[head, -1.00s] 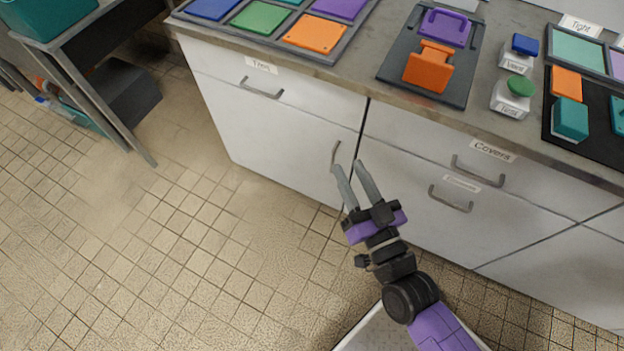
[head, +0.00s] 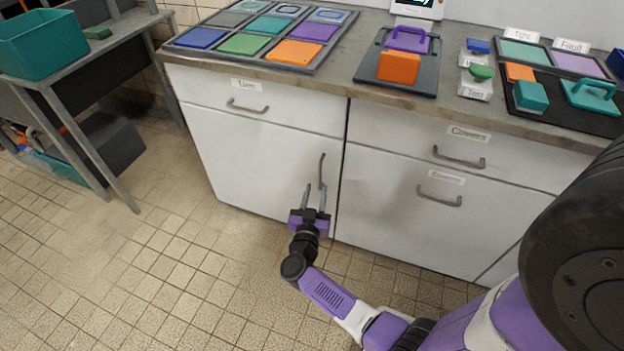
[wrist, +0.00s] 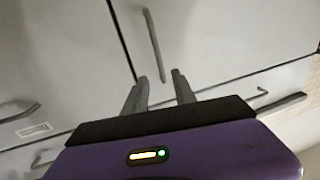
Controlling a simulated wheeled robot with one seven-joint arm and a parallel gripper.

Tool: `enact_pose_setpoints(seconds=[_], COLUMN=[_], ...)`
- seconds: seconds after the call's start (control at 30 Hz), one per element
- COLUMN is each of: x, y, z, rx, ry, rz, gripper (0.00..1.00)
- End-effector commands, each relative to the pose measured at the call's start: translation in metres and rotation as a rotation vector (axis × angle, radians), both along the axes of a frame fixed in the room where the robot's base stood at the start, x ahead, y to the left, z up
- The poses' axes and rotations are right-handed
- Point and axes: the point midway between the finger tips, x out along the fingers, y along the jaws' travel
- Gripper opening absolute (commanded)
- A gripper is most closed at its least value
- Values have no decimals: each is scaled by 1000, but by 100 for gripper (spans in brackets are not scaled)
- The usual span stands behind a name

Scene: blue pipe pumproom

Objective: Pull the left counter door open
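The left counter door (head: 255,160) is a white panel below a drawer, and it is shut. Its vertical grey handle (head: 322,171) is near the door's right edge. In the wrist view the handle (wrist: 153,31) stands ahead of the fingertips, roughly between their lines. My gripper (head: 315,190) is open, with its two grey fingers pointing at the lower part of the handle. In the wrist view my gripper (wrist: 159,78) has a clear gap between the fingers and nothing in it. The fingers look short of the handle; contact cannot be made out.
A drawer with a handle (head: 247,107) is above the door. The Covers drawer (head: 460,155) and another drawer are to the right. The worktop (head: 340,85) holds trays and coloured blocks. A metal table (head: 80,60) stands at the left. Tiled floor before the door is clear.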

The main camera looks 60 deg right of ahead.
Motion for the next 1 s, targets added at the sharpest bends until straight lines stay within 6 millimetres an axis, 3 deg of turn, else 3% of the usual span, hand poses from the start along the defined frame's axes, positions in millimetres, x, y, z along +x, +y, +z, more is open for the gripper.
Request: enact_pose_setpoints(seconds=[0.53,0.93,1.0], x=[19,21,21], y=[-66,-73,-73], z=[-1,0,0], rx=[-3,-2,-2], ry=[6,6,6], rz=[2,5,5], gripper=[32,32,19])
